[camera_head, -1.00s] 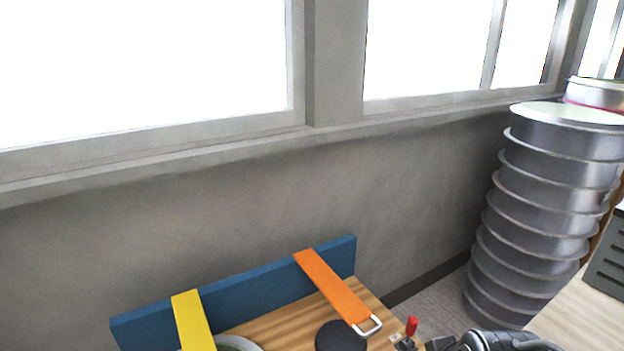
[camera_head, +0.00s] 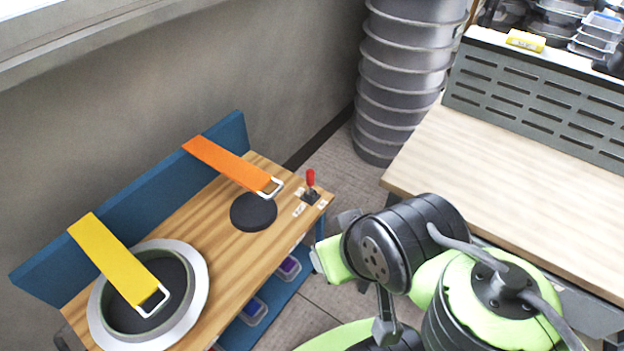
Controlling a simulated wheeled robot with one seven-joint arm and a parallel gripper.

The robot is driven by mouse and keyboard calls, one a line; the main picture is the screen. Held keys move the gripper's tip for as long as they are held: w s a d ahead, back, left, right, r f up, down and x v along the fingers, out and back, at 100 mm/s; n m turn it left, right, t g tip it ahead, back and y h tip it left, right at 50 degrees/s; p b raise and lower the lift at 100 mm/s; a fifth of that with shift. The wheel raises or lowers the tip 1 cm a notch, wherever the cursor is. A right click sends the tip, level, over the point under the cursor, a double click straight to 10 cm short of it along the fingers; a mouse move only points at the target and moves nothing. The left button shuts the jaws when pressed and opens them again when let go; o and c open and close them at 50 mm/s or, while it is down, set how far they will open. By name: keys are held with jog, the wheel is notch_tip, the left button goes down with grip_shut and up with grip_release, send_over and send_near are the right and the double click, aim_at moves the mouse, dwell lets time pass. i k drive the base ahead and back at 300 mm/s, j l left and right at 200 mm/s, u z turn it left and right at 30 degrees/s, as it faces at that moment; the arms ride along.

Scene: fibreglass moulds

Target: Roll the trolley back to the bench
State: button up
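The trolley (camera_head: 231,262) has a wooden top and a blue back board, and stands against the grey wall at the left. On its top are a yellow strap (camera_head: 108,256) with a metal buckle lying over a pale ring (camera_head: 199,277), an orange strap (camera_head: 228,162), a black disc (camera_head: 254,212) and a red-handled lever (camera_head: 310,182). The bench (camera_head: 506,192), with a pale wooden top, stands at the right, with a floor gap between it and the trolley. My green and black arm is at the lower right. My gripper cannot be made out.
A tall stack of grey ribbed tubs (camera_head: 404,75) stands on the floor behind the gap. A slotted grey panel (camera_head: 540,100) rises at the bench's back, with clear containers beyond. Small bins (camera_head: 254,310) sit on the trolley's lower shelf.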

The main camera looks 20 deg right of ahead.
aim_at(243, 237)
jog(key=k+j+u, duration=0.25)
jog(key=j, duration=1)
jog(key=j+u, duration=0.25)
jog(key=j, duration=1)
